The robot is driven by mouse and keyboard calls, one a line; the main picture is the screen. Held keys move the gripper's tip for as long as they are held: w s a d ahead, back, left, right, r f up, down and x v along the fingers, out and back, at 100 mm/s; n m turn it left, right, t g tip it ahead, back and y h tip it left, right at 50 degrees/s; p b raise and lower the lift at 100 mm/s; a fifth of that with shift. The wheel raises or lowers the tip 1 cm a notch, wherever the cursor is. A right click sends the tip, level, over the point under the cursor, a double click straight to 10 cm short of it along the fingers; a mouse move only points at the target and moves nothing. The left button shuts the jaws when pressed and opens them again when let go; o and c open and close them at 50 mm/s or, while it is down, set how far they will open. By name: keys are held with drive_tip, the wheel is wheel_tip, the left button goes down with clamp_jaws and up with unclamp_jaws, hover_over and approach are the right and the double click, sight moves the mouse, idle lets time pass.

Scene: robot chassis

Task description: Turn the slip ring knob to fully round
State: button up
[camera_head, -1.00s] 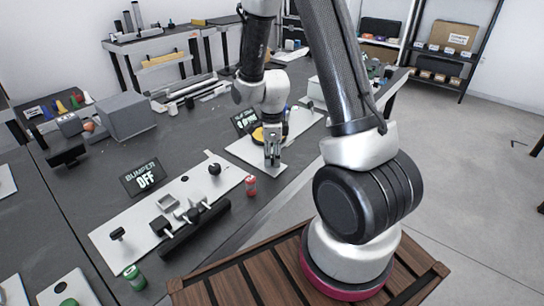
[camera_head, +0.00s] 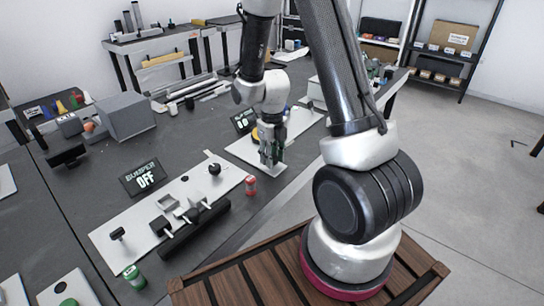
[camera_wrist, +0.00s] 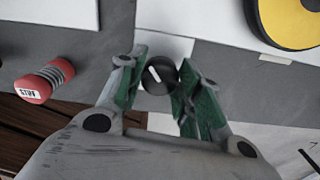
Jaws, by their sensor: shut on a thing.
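The slip ring knob is a small black round knob with a white pointer mark (camera_wrist: 159,75); it shows between the fingers in the wrist view. Its pointer leans up-left there. My gripper (camera_wrist: 158,88) is shut on the knob, its green-padded fingers on either side. In the head view my gripper (camera_head: 271,160) points down at the near end of a white panel (camera_head: 240,150) and hides the knob. A dark display sign (camera_head: 244,121) stands behind that panel, its lettering partly hidden by my arm. A yellow-and-black disc (camera_wrist: 292,18) lies near the knob.
A second white panel (camera_head: 105,240) holds knobs and a black bar, beside a "BUMPER OFF" sign (camera_head: 143,178). A green cylinder (camera_head: 134,277) stands at the near edge.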

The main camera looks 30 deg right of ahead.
sight(273, 156)
drive_tip(key=shift+m, duration=0.7)
drive_tip(key=o, duration=1)
drive_tip(key=shift+r, duration=0.1)
wheel_tip(273, 156, up, 12)
drive_tip(key=shift+d+f, duration=0.1)
